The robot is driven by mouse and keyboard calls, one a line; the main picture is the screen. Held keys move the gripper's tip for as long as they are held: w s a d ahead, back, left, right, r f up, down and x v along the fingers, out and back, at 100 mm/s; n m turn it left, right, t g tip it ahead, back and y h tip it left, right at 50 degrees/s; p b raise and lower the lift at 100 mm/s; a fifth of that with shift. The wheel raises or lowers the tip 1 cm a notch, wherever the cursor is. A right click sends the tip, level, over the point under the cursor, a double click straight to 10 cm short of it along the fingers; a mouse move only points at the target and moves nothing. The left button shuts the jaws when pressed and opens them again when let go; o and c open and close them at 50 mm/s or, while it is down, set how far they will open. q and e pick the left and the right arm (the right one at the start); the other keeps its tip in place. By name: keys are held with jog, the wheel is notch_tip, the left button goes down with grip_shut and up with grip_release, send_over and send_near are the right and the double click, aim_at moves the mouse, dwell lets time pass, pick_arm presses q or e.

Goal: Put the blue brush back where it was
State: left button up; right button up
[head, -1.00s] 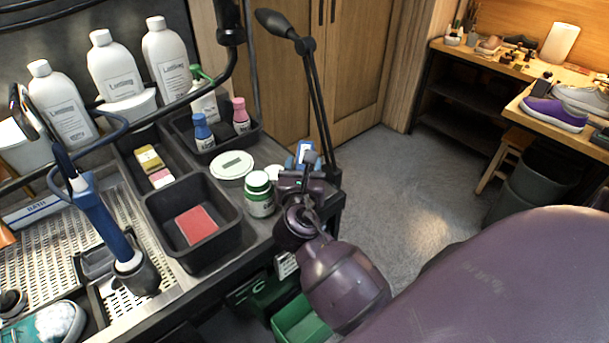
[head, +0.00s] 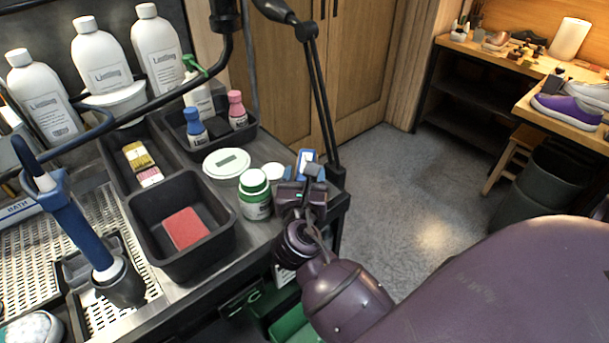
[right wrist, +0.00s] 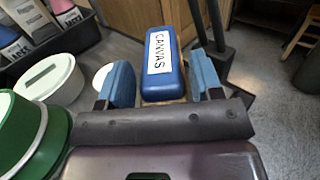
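The blue brush (right wrist: 163,62) has a white label reading CANVAS and tan bristles partly showing below. In the right wrist view it lies between the two blue finger pads of my right gripper (right wrist: 163,84), with a narrow gap on each side. The gripper looks open around it or just short of it; the depth is hard to judge. In the head view the brush (head: 306,160) shows at the right edge of the cart top, just beyond my right gripper (head: 305,182), which hides its lower part. My left gripper is not in view.
A green-capped jar (head: 255,194) stands close left of my right gripper, near round white lids (head: 226,162). A black bin (head: 181,255) holds a red block (head: 186,228). A black lamp arm (head: 318,95) rises behind the brush. Floor (head: 400,190) is free to the right.

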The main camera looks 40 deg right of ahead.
jog(key=shift+o, duration=1.2)
jog(key=shift+r, duration=0.1)
jog(key=v, duration=1.2)
jog(key=shift+a, duration=0.1)
